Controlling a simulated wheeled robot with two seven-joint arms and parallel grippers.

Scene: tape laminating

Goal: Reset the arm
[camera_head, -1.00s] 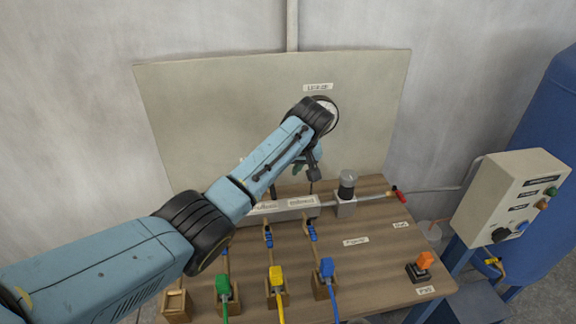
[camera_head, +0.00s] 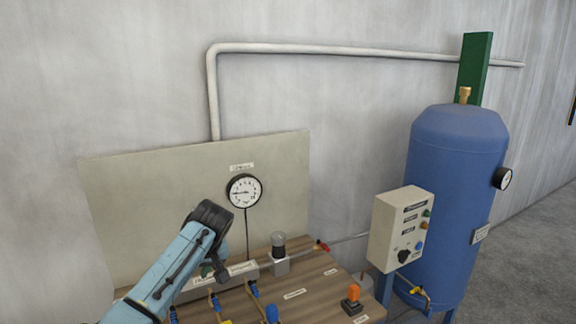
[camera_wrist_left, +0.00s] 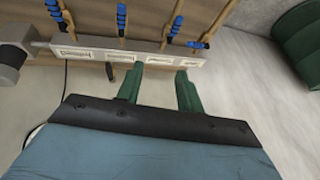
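My left arm reaches in from the lower left in the head view, with its wrist in front of the backboard (camera_head: 120,200). My left gripper (camera_head: 207,270) is partly hidden there, near the labelled grey manifold block (camera_head: 242,269). In the left wrist view the two green fingers of my left gripper (camera_wrist_left: 160,76) stand apart with nothing between them. The manifold (camera_wrist_left: 92,48) lies just beyond the fingertips, with blue-fitted hoses on it. I cannot tell whether the fingers touch it. My right gripper is not in view.
A round gauge (camera_head: 244,191) hangs on the backboard. The wooden bench (camera_head: 318,280) carries a clear-topped cylinder (camera_head: 279,252) and an orange switch (camera_head: 353,295). A control box (camera_head: 402,228) and a blue tank (camera_head: 455,190) stand to the right.

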